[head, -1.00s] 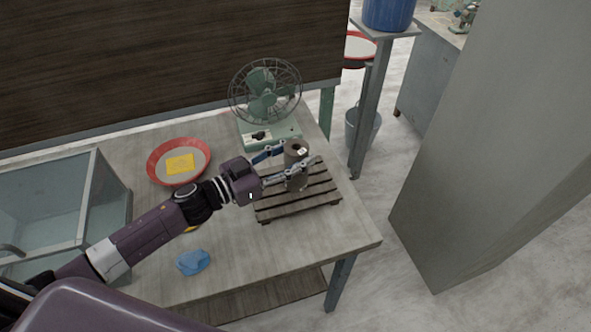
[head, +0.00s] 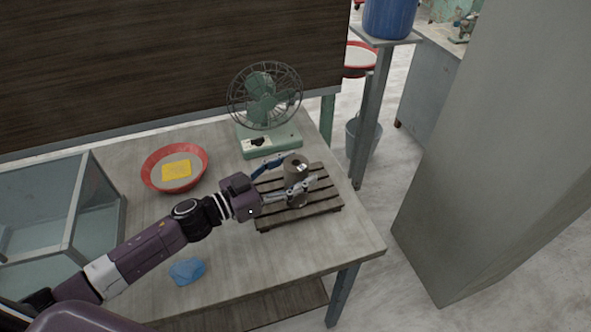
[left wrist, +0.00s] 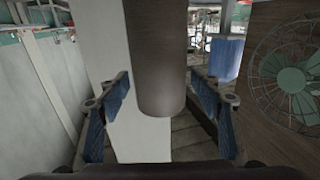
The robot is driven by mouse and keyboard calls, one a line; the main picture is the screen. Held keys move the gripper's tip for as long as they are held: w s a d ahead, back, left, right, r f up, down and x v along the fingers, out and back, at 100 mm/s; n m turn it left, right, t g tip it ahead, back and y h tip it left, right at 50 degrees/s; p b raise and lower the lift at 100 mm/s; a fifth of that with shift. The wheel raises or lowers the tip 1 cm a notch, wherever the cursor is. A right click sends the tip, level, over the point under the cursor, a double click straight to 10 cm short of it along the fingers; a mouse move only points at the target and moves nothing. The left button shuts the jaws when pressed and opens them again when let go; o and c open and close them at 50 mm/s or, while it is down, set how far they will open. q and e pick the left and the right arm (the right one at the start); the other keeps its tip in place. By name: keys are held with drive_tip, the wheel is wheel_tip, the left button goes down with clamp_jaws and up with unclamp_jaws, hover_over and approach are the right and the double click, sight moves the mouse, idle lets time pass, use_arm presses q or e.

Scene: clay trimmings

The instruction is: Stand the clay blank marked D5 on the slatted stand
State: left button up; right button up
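The clay blank (head: 297,169) is a grey-brown upright cylinder with a small pale mark near its top, too small to read. The slatted stand (head: 325,203) is dark wood and lies directly below the blank. The near finger crosses in front of the blank; I cannot tell whether its base touches the slats. My right gripper is not in view.
A green fan (head: 264,100) stands just behind the stand. A red bowl (head: 148,172) with a yellow block (head: 177,170) is to the left. A blue lump (head: 187,271) lies near the front, and a glass case (head: 55,215) stands at far left. Right of the stand is the table edge.

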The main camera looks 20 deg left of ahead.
use_arm(q)
drive_tip(key=shift+a, duration=0.1)
drive_tip(key=shift+s+a+f, duration=0.1)
drive_tip(key=shift+s+a, duration=0.05)
drive_tip(key=shift+s, duration=0.05)
drive_tip(key=b+v, duration=0.2)
drive_tip(key=v, duration=0.9)
drive_tip(key=shift+s, duration=0.2)
drive_tip(key=shift+a, duration=0.1)
